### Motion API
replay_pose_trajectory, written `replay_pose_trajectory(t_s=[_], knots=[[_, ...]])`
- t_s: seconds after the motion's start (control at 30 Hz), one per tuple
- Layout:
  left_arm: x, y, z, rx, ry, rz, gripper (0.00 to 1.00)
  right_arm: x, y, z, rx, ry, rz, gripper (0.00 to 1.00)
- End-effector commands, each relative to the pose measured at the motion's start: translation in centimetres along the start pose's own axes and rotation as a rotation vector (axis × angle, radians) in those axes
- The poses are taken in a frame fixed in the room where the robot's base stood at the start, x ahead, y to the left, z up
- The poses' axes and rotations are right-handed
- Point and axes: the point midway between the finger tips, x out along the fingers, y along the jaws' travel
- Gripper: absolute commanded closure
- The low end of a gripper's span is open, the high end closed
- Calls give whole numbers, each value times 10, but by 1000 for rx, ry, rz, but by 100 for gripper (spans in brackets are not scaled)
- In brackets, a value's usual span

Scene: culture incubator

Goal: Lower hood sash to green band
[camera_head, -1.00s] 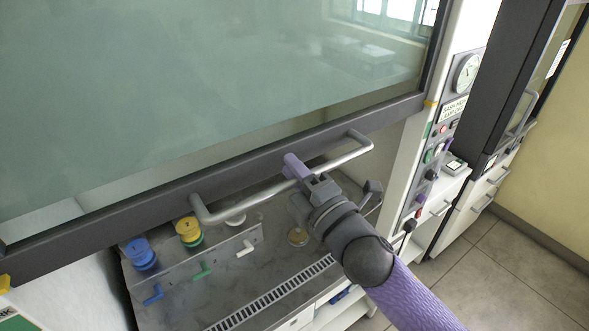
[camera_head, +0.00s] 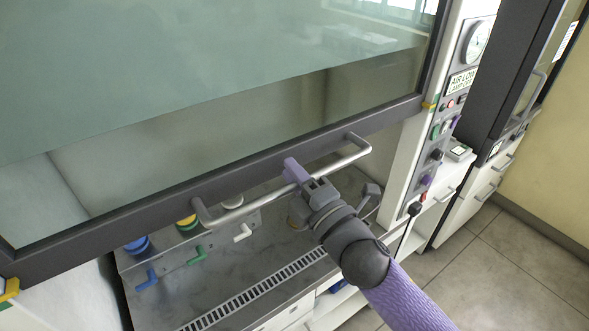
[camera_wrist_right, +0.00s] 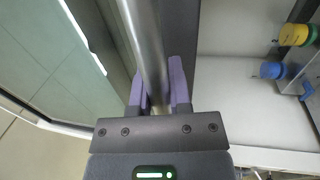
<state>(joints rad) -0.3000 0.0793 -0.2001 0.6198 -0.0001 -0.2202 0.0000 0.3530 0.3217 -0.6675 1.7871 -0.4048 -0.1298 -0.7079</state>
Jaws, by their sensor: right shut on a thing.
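The glass hood sash (camera_head: 220,173) has a dark lower frame and hangs partly lowered over the work surface. A silver bar handle (camera_head: 343,159) runs along its lower frame. My right gripper (camera_head: 296,172) is shut on this handle near its middle; the purple fingers sit on both sides of the bar (camera_wrist_right: 148,50) in the right wrist view. A small yellow marker (camera_head: 428,105) sits at the sash's right lower corner. A green patch (camera_head: 435,99) on the right post, apparently the green band, shows beside the marker, about level with it. My left gripper is not in view.
A gauge (camera_head: 476,41) and control buttons are on the right post. Open floor (camera_head: 480,270) lies at the right.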

Motion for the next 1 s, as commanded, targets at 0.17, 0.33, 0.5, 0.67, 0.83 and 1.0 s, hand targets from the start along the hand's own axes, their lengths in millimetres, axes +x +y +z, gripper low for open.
replay_pose_trajectory(t_s=[0.17,0.33,0.5,0.67,0.83,1.0], knots=[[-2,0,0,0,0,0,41,1,3,0,-1,1,2,100],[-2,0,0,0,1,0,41,1,3,0,-1,1,2,42],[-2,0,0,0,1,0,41,1,3,0,-1,1,2,42],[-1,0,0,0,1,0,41,-4,2,0,-1,0,1,42],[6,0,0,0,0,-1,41,-37,0,0,-1,1,-1,42],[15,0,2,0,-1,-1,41,-75,-1,0,0,1,-2,42]])
